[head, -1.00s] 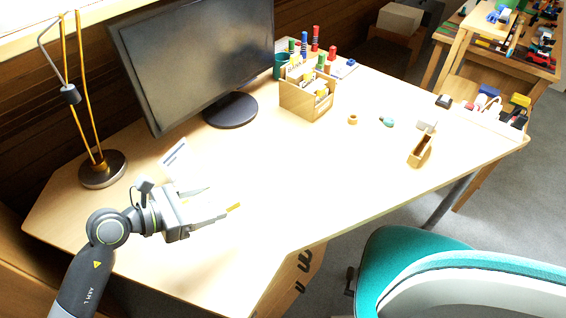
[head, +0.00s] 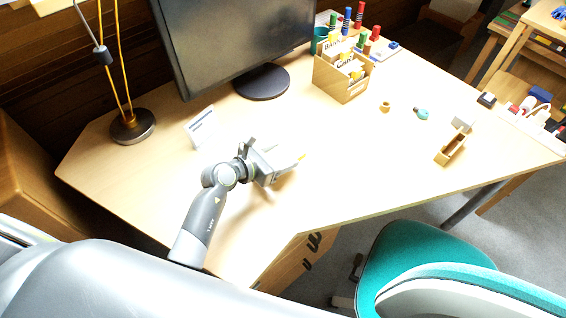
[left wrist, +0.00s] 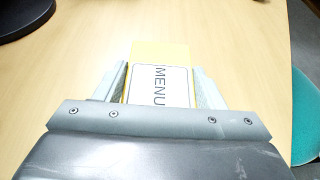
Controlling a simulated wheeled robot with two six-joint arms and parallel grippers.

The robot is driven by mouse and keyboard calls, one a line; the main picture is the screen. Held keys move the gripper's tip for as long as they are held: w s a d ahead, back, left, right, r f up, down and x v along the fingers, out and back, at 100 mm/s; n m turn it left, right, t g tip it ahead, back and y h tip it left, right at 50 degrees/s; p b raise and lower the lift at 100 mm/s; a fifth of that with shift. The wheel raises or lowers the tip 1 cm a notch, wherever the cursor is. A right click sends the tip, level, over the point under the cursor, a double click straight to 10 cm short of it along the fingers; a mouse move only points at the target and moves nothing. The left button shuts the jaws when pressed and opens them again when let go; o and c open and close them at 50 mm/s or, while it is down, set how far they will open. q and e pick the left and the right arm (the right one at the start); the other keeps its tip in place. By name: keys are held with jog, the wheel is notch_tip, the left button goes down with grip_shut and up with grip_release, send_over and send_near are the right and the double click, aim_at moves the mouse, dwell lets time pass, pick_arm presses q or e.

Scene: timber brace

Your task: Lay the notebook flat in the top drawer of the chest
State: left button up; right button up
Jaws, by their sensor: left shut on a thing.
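My left gripper (head: 290,161) is shut on a yellow, flat, notebook-like thing with a white label reading MENU (left wrist: 173,87). In the left wrist view it sits between both fingers, its yellow end (left wrist: 160,52) past the tips. In the head view only a small yellow bit shows at the fingertips, over the desk top. I cannot tell whether it touches the desk. A wooden chest with dark handles (head: 290,262) stands under the desk's front edge. Its drawers look shut, though the desk partly hides it. My right gripper is not in view.
The desk (head: 350,150) is bare around the gripper. A white card stand (head: 199,127), lamp (head: 132,126), monitor (head: 235,40) and card box (head: 343,80) stand behind. A teal chair (head: 425,262) stands in front, right of the chest.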

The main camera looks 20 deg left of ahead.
pick_arm(q)
jog(key=shift+f+b, duration=0.35)
jog(key=shift+f, duration=1.65)
jog(key=shift+f, duration=0.1)
jog(key=o, duration=1)
